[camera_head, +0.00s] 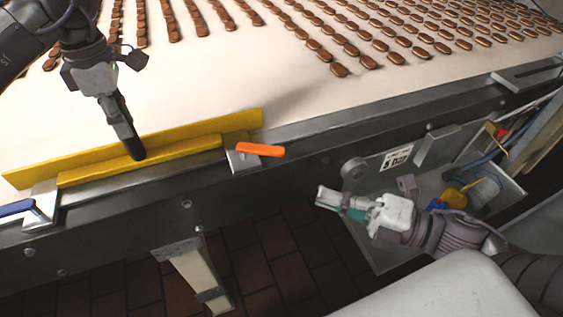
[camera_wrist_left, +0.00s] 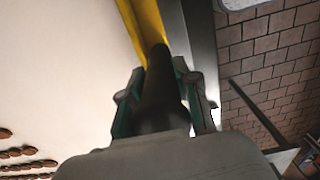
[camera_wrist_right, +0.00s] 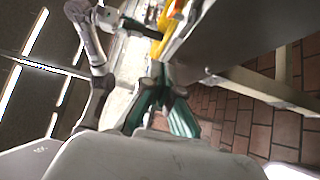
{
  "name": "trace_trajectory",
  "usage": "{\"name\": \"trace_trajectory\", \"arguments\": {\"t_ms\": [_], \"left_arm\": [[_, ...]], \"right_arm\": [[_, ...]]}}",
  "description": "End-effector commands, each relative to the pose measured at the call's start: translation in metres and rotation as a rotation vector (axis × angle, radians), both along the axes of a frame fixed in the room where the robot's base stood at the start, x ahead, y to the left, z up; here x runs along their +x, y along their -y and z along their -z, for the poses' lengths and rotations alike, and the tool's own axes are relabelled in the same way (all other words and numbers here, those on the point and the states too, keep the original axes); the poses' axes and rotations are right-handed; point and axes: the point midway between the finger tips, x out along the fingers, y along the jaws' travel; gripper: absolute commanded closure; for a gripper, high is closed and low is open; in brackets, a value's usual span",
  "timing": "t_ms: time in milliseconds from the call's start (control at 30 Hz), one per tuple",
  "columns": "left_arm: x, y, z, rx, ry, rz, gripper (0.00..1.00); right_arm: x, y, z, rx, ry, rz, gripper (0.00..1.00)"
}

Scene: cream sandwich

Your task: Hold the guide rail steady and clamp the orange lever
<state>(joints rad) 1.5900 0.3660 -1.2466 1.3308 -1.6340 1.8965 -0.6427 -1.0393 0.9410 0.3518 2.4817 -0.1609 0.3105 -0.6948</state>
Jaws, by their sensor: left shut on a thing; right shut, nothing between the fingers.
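The yellow guide rail (camera_head: 205,126) runs along the near edge of the conveyor and also shows in the left wrist view (camera_wrist_left: 141,30). A dark handle (camera_head: 130,140) stands up from it. My left gripper (camera_head: 112,97) is shut on this dark handle (camera_wrist_left: 163,95), above the rail. The orange lever (camera_head: 262,149) sits on a metal block at the rail's right end, sticking out to the right. My right gripper (camera_head: 328,198) is shut and empty, below and to the right of the orange lever, apart from it. It also shows in the right wrist view (camera_wrist_right: 159,75).
A blue lever (camera_head: 18,208) sits on a bracket at the rail's left end. Rows of brown biscuits (camera_head: 320,50) lie on the cream conveyor belt (camera_head: 240,75). A tray (camera_head: 498,188) with coloured items is at the right, under the conveyor's edge. Brown floor tiles show below.

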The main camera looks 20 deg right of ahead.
Motion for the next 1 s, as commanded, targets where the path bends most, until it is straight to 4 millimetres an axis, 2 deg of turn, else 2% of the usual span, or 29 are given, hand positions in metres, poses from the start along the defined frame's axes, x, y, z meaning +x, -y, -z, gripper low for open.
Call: {"name": "trace_trajectory", "arguments": {"t_ms": [233,1000], "left_arm": [[0.0,0.0,0.0,0.0,-0.002,0.001,1.0],[0.0,0.0,0.0,0.0,-0.002,0.001,1.0]], "right_arm": [[0.008,-0.006,0.001,0.015,-0.03,0.013,1.0],[0.067,-0.065,0.001,0.011,-0.026,0.012,1.0]]}}
